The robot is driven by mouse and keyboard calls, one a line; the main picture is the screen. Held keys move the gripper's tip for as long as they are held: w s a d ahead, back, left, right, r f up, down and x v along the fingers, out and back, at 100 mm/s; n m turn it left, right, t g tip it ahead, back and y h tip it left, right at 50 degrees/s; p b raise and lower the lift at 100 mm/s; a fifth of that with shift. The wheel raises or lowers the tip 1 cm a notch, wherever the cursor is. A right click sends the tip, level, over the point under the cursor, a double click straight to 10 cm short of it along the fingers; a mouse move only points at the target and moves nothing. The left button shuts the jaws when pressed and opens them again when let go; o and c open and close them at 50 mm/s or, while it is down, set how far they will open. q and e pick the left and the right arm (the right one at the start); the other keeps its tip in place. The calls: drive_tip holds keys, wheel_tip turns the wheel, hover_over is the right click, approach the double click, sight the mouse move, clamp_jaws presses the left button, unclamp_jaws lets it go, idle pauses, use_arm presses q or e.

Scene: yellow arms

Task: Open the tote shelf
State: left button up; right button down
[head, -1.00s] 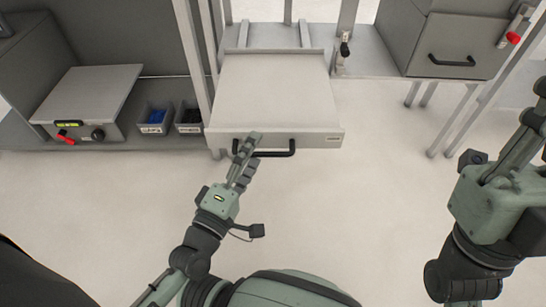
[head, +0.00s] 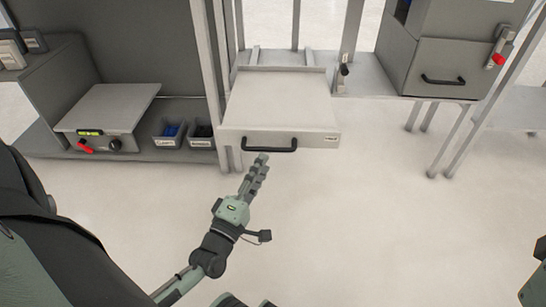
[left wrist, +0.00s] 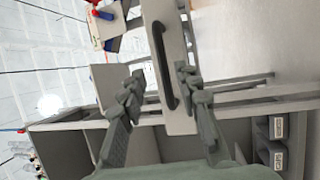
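The tote shelf (head: 282,100) is a light grey flat pull-out with a black bar handle (head: 270,149) on its front; it juts out from the grey frame. My left gripper (head: 259,160) is just in front of and below the handle in the head view. In the left wrist view my left gripper (left wrist: 158,74) is open, its fingers apart, with the black handle (left wrist: 164,65) showing between them. I see no grip on the handle; I cannot tell how deep the handle lies between the fingers. My right gripper is out of view.
Left of the shelf stand a grey device (head: 106,108) with a red knob and two small bins (head: 169,133). An upright post (head: 216,80) is close to the shelf's left side. A grey drawer cabinet (head: 440,70) stands at right. The floor in front is clear.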

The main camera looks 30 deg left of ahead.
sight(271, 149)
use_arm(q)
drive_tip(key=x, duration=0.4)
drive_tip(key=shift+w, duration=0.4)
drive_tip(key=shift+c, duration=0.2)
clamp_jaws()
drive_tip(key=shift+r, duration=0.1)
